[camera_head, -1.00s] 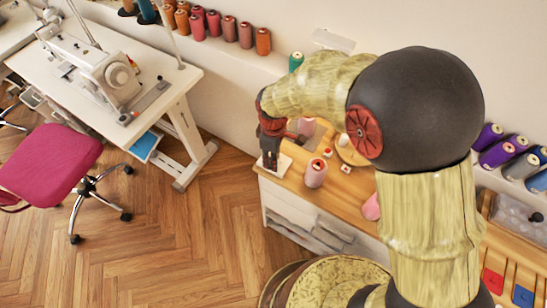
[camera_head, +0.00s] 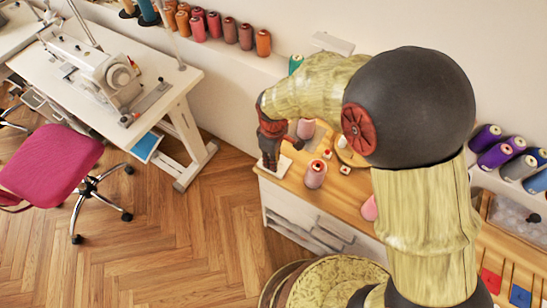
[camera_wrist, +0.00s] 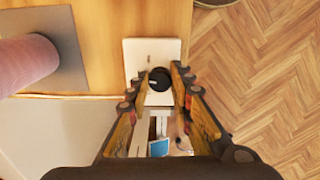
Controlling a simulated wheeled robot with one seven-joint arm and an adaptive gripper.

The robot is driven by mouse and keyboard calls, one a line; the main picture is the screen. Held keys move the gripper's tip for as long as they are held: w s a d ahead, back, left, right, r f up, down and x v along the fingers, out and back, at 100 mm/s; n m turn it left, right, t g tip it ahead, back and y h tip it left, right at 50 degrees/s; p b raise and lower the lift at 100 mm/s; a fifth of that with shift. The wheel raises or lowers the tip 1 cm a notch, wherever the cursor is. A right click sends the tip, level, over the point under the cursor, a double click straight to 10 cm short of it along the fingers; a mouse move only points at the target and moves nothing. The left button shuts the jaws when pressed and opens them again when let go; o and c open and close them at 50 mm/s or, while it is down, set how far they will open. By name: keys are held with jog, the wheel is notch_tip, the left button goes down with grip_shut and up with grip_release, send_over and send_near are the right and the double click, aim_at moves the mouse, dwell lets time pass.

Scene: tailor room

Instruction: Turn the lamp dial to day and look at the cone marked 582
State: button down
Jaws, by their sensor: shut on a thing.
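The lamp dial (camera_wrist: 159,79) is a round black knob on a white plate (camera_wrist: 140,52) at the table's corner. The plate also shows in the head view (camera_head: 284,166). My gripper (camera_wrist: 161,74) points down at the plate, its two fingers shut on the knob from both sides. In the head view my gripper (camera_head: 270,160) hides the knob. The dial's markings are too small to read. A pink cone (camera_head: 315,174) stands on the table near the plate, and another pink cone (camera_head: 306,128) stands behind. In the wrist view a pink cone (camera_wrist: 25,62) sits on a grey plate. No cone number is readable.
The wooden table (camera_head: 292,184) holds small red-and-white pieces near the cones. Another pink cone (camera_head: 369,208) is partly hidden by my arm. A pink chair (camera_head: 50,165) and a sewing machine (camera_head: 105,75) stand at the left. Open floor lies before the table.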

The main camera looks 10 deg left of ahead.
jog(key=m+p, duration=0.3)
jog(key=m, duration=0.2)
jog(key=shift+r, duration=0.1)
jog(key=shift+m+p, duration=0.85)
jog(key=shift+m, duration=1.25)
jog(key=shift+a, duration=0.1)
jog(key=c, duration=1.7)
grip_release()
jog(key=shift+o, duration=0.6)
notch_tip(320, 180, up, 12)
